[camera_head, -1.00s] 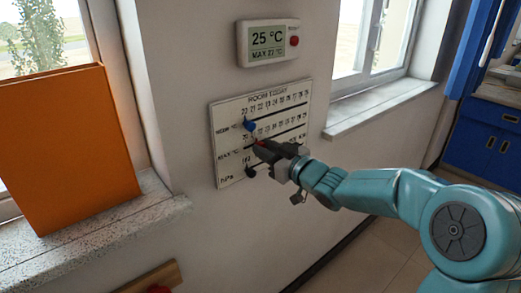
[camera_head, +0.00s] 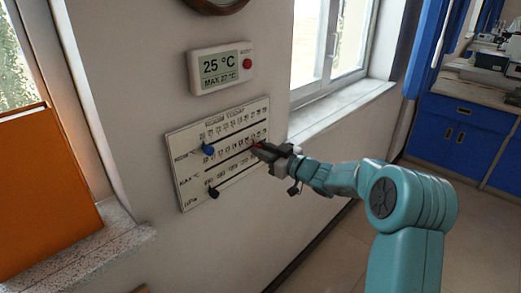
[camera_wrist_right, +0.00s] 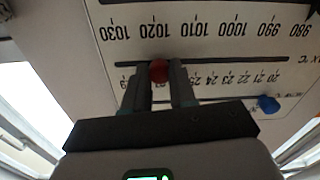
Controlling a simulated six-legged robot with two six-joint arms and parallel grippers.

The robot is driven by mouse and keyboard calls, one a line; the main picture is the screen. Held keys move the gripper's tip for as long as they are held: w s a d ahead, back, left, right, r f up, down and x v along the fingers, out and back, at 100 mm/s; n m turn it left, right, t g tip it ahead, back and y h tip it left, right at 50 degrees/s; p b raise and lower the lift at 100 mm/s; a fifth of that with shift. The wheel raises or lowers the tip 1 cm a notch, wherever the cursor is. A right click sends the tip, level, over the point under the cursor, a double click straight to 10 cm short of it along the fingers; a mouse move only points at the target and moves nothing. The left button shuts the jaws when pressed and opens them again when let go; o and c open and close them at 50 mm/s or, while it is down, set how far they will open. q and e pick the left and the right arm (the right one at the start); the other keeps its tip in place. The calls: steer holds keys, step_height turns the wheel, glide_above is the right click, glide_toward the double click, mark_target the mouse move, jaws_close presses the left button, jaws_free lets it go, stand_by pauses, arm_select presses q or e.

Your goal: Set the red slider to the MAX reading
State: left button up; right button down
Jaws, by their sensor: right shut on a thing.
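The red slider (camera_wrist_right: 158,70) sits on the middle slot of a white scale board (camera_head: 190,165), between the fingertips of my right gripper (camera_wrist_right: 160,88). In the head view the right gripper (camera_head: 262,150) is shut on it, toward the right part of the slot. The wall display (camera_head: 221,68) reads 25 °C and MAX 27 °C. The wrist view is upside down, and my fingers hide the numbers by the slider, so its exact reading cannot be told. My left gripper is out of view.
A blue slider (camera_head: 208,149) is on the top slot and a black slider (camera_head: 213,192) on the bottom slot, both near the left end. An orange panel (camera_head: 45,190) stands on the left sill. A window recess is right of the board.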

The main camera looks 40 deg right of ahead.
steer(key=c, duration=0.9)
jaws_free()
steer(key=s+d+b, duration=0.1)
steer(key=s, duration=1.5)
steer(key=shift+s+d, duration=0.15)
steer(key=shift+d, duration=0.25)
